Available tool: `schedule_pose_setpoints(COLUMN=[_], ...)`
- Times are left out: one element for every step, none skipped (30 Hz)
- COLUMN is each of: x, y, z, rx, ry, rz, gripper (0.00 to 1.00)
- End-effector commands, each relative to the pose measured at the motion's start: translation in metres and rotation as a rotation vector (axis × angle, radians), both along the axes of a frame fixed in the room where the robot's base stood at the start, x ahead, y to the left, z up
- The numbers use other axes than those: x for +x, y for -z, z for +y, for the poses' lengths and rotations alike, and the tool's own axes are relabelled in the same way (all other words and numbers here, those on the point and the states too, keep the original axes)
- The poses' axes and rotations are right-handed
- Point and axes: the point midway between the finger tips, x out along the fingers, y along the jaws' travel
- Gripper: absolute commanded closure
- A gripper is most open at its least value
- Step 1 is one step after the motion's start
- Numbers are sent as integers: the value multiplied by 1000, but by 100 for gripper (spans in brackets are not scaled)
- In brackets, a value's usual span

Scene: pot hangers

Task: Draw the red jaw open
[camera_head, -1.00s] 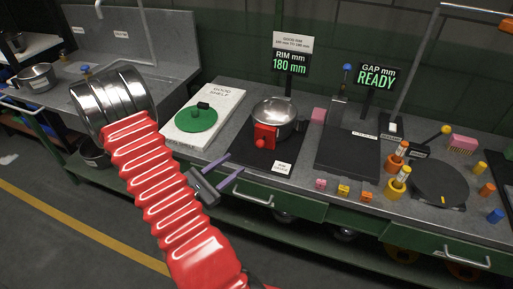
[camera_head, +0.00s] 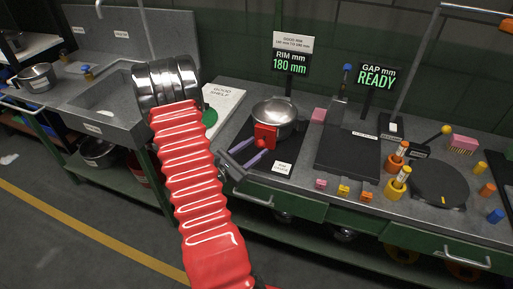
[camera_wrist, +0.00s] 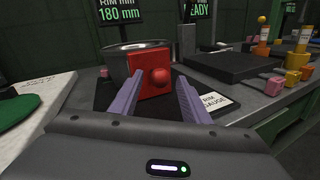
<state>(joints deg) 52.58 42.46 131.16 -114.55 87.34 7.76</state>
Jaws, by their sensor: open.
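The red jaw (camera_head: 265,134) is a red block with a round red knob (camera_head: 263,144) on its front. It stands against the near side of a steel pot (camera_head: 276,113) on the dark rim gauge plate (camera_head: 243,142). In the wrist view the red jaw (camera_wrist: 150,66) and its knob (camera_wrist: 160,77) are just ahead, between the fingers. My gripper (camera_head: 252,153) is open and empty, its two purple fingers pointing at the knob. In the wrist view the fingers (camera_wrist: 158,100) lie left and right of the knob, seemingly short of it.
A sign above the pot reads "RIM mm 180 mm" (camera_head: 290,62). A white shelf board (camera_head: 226,100) with a green lid lies left. A second dark plate (camera_head: 347,155) and several small coloured pieces stand right. The bench edge with drawer handles runs below my gripper.

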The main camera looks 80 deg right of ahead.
Motion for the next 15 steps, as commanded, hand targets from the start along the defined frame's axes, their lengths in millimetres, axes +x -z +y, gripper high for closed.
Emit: schedule_pose_setpoints(x=[-3, -4, -5, -6, -6, -7, -7, -7, -7, -7, -7, -7, -7, -7, -7], y=[0, 0, 0, 0, 0, 0, 0, 0, 0, 0, 0, 0, 0, 0, 0], z=[-4, -6, -8, -10, -11, -12, -12, -13, -13, -13, -13, -13, -13, -13, -13], rx=[0, 0, 0, 1, 1, 1, 0, 0, 0, 0, 0, 0, 0, 0, 0], ry=[1, 1, 1, 1, 1, 1, 0, 0, -1, -1, -1, -1, -1, -1, -1], rz=[0, 0, 0, 1, 1, 1, 1, 1, 1, 1, 1, 1, 1, 1, 1], gripper=[57, 57, 57, 57, 57, 57, 57, 57, 57, 57, 57, 57, 57, 57, 59])
